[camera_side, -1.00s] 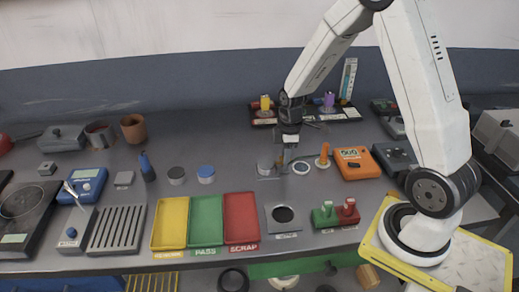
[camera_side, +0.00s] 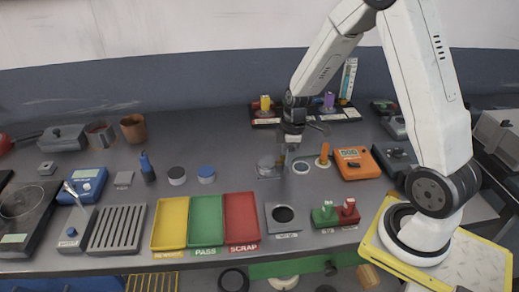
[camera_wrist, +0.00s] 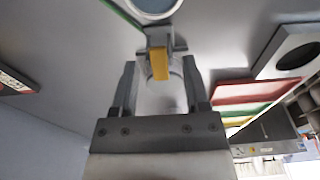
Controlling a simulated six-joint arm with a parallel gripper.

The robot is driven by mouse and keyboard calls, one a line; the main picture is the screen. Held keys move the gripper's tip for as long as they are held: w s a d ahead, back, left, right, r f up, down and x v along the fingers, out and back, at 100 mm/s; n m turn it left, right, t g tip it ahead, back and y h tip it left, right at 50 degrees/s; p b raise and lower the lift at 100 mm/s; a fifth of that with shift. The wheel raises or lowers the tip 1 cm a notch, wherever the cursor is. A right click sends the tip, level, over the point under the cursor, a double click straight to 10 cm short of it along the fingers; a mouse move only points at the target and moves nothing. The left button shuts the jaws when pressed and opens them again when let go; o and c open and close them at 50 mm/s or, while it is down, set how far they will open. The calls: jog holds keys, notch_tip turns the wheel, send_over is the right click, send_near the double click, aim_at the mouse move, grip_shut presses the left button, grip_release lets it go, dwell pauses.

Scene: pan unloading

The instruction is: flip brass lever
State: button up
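The brass lever (camera_wrist: 160,65) shows as a short yellow-brass bar on a grey bracket (camera_wrist: 158,38) in the wrist view. My gripper (camera_wrist: 159,64) has its two fingers apart, one on either side of the lever, with visible gaps. A pale round part lies behind the lever, between the fingers. In the side view my gripper (camera_side: 286,155) points down beside a small grey fixture (camera_side: 268,168). The lever cannot be made out there, and contact cannot be judged.
A white-ringed disc (camera_side: 301,168), an orange peg (camera_side: 323,158) and an orange meter (camera_side: 356,162) stand to the right. Yellow (camera_side: 170,224), green (camera_side: 206,222) and red (camera_side: 241,220) trays lie in front to the left. A grey plate with a hole (camera_side: 284,216) is in front.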

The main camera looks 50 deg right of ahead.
aim_at(288, 171)
jog(key=shift+r, duration=0.15)
jog(key=shift+s+d+r, duration=0.15)
jog(key=shift+r, duration=1.75)
jog(key=shift+s+d+r, duration=0.15)
jog(key=shift+r, duration=1.7)
jog(key=shift+a, duration=0.1)
jog(key=s+a+m+t, duration=0.1)
jog(key=s+a+m, duration=0.3)
jog(key=a, duration=0.2)
jog(key=s+a+f+m, duration=0.1)
jog(key=s+a+m, duration=0.3)
jog(key=a+m, duration=0.1)
jog(key=shift+a+t+h, duration=0.4)
jog(key=shift+a, duration=0.3)
